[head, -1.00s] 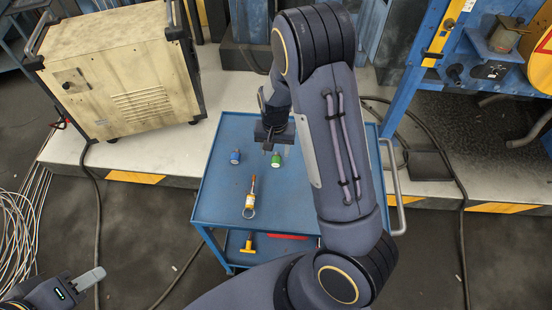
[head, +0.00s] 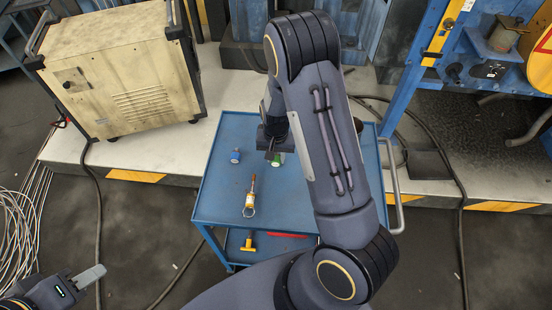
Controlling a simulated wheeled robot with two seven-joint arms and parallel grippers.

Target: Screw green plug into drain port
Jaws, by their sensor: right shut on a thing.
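My right gripper points down and is shut on the plug. My right arm covers the right part of the cart. My left gripper (head: 90,276) is at the lower left, far from the cart; I cannot tell if its fingers are apart. I cannot make out for sure which part is the drain port.
A cream machine (head: 120,75) stands at the left, a blue frame (head: 420,60) at the right.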

